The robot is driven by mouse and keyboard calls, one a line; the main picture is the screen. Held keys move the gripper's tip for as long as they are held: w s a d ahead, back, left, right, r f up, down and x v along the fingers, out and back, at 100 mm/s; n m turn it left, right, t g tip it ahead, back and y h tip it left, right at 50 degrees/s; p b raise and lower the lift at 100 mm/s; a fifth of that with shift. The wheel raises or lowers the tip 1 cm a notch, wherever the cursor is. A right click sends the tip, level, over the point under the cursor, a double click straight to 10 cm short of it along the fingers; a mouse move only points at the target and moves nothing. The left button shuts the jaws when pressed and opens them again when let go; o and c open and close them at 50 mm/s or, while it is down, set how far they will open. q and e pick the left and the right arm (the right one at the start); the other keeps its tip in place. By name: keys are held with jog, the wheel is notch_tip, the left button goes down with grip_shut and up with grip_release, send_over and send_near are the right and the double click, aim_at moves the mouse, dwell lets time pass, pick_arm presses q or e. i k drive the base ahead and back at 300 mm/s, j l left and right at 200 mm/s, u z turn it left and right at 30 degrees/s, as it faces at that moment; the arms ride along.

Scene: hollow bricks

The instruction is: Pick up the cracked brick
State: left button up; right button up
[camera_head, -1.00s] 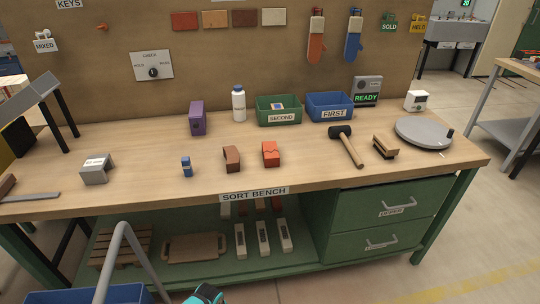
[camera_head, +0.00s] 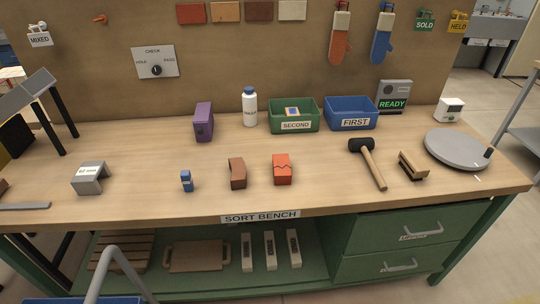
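An orange-red brick (camera_head: 282,170) with a dark zigzag crack line across its face sits near the front middle of the bench. A brown hollow brick (camera_head: 237,173) stands just left of it, apart from it. A purple hollow brick (camera_head: 203,122) stands farther back to the left. Neither of my grippers shows in the head view now.
The sort bench (camera_head: 330,182) holds a green SECOND bin (camera_head: 308,116), a blue FIRST bin (camera_head: 365,113), a mallet (camera_head: 371,164), a brush (camera_head: 412,165) and a round grey turntable (camera_head: 457,148). A small blue item (camera_head: 187,181) and grey gauge (camera_head: 90,178) stand left. Bare wood surrounds the bricks.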

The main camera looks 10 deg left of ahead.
aim_at(282, 170)
jog(key=i+u, duration=0.2)
jog(key=i, duration=0.25)
jog(key=i+l+u, duration=0.2)
jog(key=i, duration=0.25)
jog(key=i+l+u, duration=0.2)
jog(key=i, duration=0.2)
jog(key=j, duration=0.05)
